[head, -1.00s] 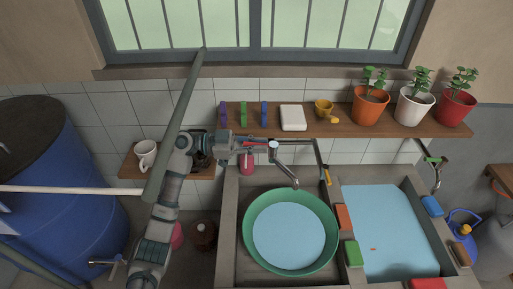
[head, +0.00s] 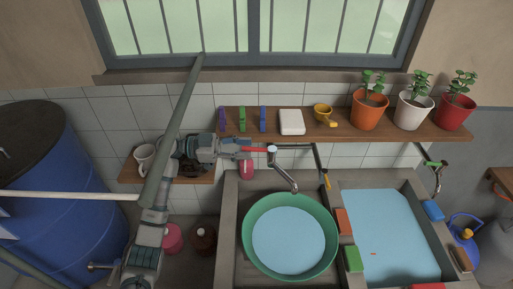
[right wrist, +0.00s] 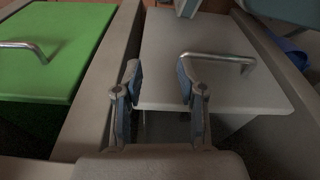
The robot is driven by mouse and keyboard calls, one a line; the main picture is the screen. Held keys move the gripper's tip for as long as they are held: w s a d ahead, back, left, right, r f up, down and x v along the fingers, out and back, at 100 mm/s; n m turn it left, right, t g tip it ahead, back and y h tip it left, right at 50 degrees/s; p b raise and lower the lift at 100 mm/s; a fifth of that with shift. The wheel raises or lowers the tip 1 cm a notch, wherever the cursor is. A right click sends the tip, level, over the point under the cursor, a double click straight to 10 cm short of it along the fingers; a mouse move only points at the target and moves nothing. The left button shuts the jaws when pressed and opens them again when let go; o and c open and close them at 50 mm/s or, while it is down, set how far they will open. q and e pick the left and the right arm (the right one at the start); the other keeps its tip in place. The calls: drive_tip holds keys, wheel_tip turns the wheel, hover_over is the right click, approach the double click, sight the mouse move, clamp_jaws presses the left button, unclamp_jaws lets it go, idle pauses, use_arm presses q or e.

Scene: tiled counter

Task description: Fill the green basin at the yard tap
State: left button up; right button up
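The green basin (head: 335,243) stands in the left trough under the tap, with a wide surface of blue water inside its rim. The metal tap (head: 280,172) hangs its spout over the basin's far side, and I see no stream from it. Its red lever (head: 254,149) points left. My left gripper (head: 241,148) is at the lever's left end; its fingers are too small to tell open from shut, or whether they touch it. My right gripper (right wrist: 158,76) is open and empty in the right wrist view, before a grey panel with a metal handle (right wrist: 217,57).
The right trough (head: 440,236) holds water, with coloured blocks on its rims. A wooden shelf (head: 344,122) above carries pegs, a yellow cup and potted plants. A blue barrel (head: 60,190) stands left, and a white mug (head: 144,156) sits on a small shelf.

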use_arm(q)
drive_tip(key=a, duration=0.7)
drive_tip(key=shift+a, duration=0.2)
